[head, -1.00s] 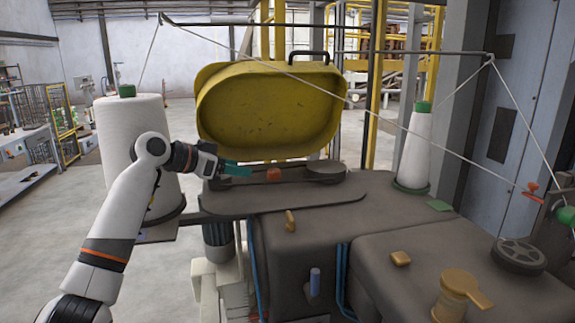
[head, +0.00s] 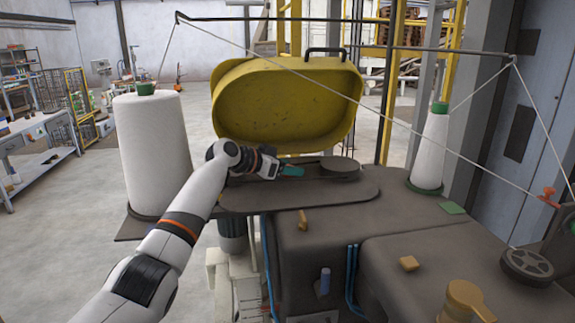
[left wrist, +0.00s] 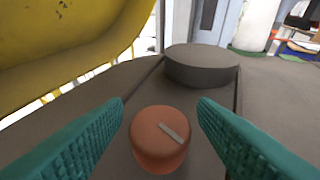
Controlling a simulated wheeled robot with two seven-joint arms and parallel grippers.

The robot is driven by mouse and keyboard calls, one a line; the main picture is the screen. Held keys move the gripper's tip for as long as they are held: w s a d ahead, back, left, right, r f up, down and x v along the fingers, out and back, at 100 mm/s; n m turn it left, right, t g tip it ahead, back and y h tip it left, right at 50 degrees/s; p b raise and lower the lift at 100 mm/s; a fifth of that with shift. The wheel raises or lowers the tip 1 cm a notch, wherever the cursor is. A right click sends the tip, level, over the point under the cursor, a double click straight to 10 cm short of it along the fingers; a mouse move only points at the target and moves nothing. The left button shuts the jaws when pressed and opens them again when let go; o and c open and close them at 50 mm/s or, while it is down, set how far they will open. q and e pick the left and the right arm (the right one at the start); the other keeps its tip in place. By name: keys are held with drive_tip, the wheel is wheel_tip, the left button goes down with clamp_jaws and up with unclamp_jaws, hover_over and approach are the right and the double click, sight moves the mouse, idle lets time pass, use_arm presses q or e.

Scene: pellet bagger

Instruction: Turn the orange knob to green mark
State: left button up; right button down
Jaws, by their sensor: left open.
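The orange knob (left wrist: 160,140) stands on the dark machine top in the left wrist view, a short round cylinder with a grey pointer line across its top. The line slants from upper left to lower right. My left gripper (left wrist: 160,105) is open, its two teal ribbed fingers on either side of the knob with gaps between. In the head view my left gripper (head: 293,171) covers the place of the knob, which is hidden. I cannot make out a green mark beside the knob. My right gripper is not in view.
A dark round disc (left wrist: 202,66) lies beyond the knob. A raised yellow cover (head: 285,105) stands behind. A white thread cone (head: 152,155) is at left, another (head: 430,150) at right. A green patch (head: 452,208) lies on the machine top at right.

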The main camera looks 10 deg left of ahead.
use_arm(q)
drive_tip(key=shift+w+d+f, duration=0.1)
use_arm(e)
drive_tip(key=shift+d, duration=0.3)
use_arm(q)
drive_tip(key=c, duration=1)
drive_tip(key=shift+o, duration=0.2)
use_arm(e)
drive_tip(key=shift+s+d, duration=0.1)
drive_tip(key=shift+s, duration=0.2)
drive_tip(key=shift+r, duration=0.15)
